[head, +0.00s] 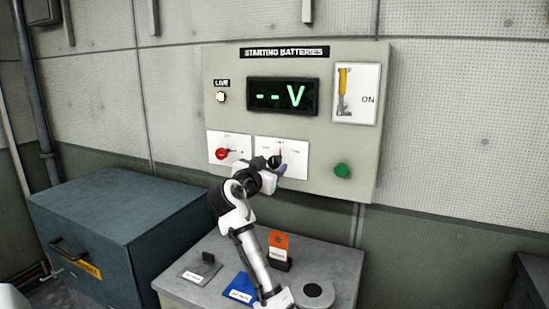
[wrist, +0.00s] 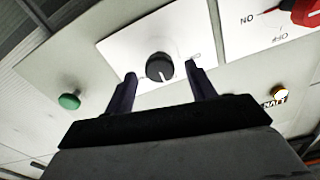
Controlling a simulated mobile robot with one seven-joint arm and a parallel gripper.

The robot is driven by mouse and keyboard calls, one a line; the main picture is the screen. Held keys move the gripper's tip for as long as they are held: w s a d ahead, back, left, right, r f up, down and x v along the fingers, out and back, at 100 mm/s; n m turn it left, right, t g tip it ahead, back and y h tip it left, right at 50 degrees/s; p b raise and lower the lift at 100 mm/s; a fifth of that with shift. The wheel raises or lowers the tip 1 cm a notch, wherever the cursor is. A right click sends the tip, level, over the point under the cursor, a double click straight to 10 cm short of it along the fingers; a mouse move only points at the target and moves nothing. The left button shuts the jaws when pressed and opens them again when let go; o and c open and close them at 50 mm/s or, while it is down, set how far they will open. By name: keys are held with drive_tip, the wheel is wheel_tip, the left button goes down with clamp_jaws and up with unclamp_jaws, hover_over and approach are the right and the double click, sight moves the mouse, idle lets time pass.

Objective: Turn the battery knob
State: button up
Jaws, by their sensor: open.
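The panel (head: 300,55) headed "STARTING BATTERIES" hangs on the wall. A round black knob (wrist: 159,67) with a white pointer mark sits on a white plate (wrist: 115,50); in the head view my gripper partly covers it. A red knob (head: 222,154) sits on the plate to its left, and the wrist view shows it at the upper right (wrist: 305,10). My gripper (wrist: 160,74) is open at the black knob. Its two dark fingers show on either side of the knob, with gaps between. Whether the fingertips reach past the knob's face is unclear.
The display (head: 283,96) reads "--V". A green button (head: 342,170), a "LIVE" lamp (head: 221,97) and a yellow-handled switch (head: 344,80) are on the panel. Below, a grey cabinet top (head: 225,250) holds several small items. A blue-grey cabinet (head: 110,210) stands left.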

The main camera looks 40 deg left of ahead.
sight(273, 163)
drive_tip(key=shift+p+x, duration=0.3)
drive_tip(key=shift+x, duration=1.35)
drive_tip(key=c, duration=1)
drive_tip(key=shift+n, duration=0.3)
drive_tip(key=n+p, duration=0.1)
drive_tip(key=n, duration=0.4)
drive_tip(key=shift+p, duration=0.3)
drive_tip(key=n+p, duration=0.2)
drive_tip(key=n, duration=0.4)
drive_tip(key=shift+n, duration=0.3)
